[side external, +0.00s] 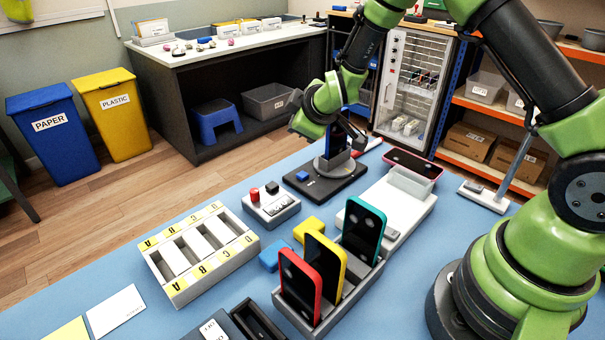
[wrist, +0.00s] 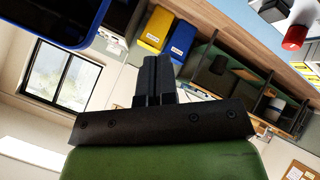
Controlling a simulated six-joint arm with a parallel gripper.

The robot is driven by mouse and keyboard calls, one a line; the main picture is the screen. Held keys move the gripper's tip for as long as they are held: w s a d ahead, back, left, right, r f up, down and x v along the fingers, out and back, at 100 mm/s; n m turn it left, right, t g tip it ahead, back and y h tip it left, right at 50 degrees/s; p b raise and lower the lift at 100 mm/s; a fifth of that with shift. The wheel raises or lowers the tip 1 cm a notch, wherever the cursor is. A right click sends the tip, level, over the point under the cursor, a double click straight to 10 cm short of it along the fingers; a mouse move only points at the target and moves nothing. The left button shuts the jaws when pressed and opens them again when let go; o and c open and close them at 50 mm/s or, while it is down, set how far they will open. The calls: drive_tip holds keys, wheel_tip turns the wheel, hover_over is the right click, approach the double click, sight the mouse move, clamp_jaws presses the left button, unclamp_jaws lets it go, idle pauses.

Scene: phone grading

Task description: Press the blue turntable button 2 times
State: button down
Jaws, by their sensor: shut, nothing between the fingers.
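The blue turntable button (side external: 302,176) sits on the near left corner of the turntable's black base (side external: 322,190). A blue-framed phone (side external: 337,140) stands on the grey turntable disc (side external: 345,162); a blue-framed phone (wrist: 40,28) also shows large at the upper left of the wrist view. My gripper (side external: 292,101) is above and behind the button, apart from it, and points toward the left of the side view. In the wrist view its fingers (wrist: 157,62) are closed together with nothing between them. I cannot make out the blue button in the wrist view.
A grey box (side external: 270,207) with red and black buttons stands left of the turntable. A phone rack (side external: 335,300) with red, yellow and green phones, a lettered slot tray (side external: 170,272) and a white device (side external: 405,208) stand nearer.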

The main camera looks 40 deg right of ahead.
sight(301, 176)
drive_tip(key=shift+s+a+r+m+g, duration=0.2)
drive_tip(key=shift+s+m+g, duration=0.1)
drive_tip(key=shift+m, duration=0.2)
drive_tip(key=shift+f, duration=0.1)
drive_tip(key=shift+f, duration=4.35)
drive_tip(key=shift+f, duration=0.4)
